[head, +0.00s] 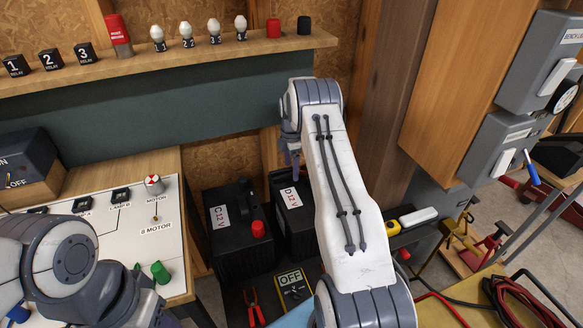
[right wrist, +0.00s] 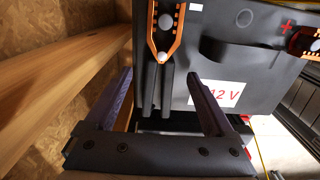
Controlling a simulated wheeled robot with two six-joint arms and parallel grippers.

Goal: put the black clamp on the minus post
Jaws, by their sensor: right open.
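The black clamp (right wrist: 165,45), with black handles and orange jaws, shows at the top of the right wrist view against a grey 12 V battery (right wrist: 225,60). My right gripper (right wrist: 160,76) is open. Its two fingers stand either side of the clamp's handles in the picture; I see no grip on it. In the head view my right gripper (head: 291,160) hangs over battery D (head: 290,198), and my arm hides part of that battery. I cannot make out the minus post. My left arm enters at lower left, its gripper beyond the bottom edge.
Another orange-jawed clamp (right wrist: 306,42) shows by a red plus mark. Battery C (head: 225,250), with a red cap (head: 258,229), stands left of battery D. A wooden beam (right wrist: 65,60) runs close on the left.

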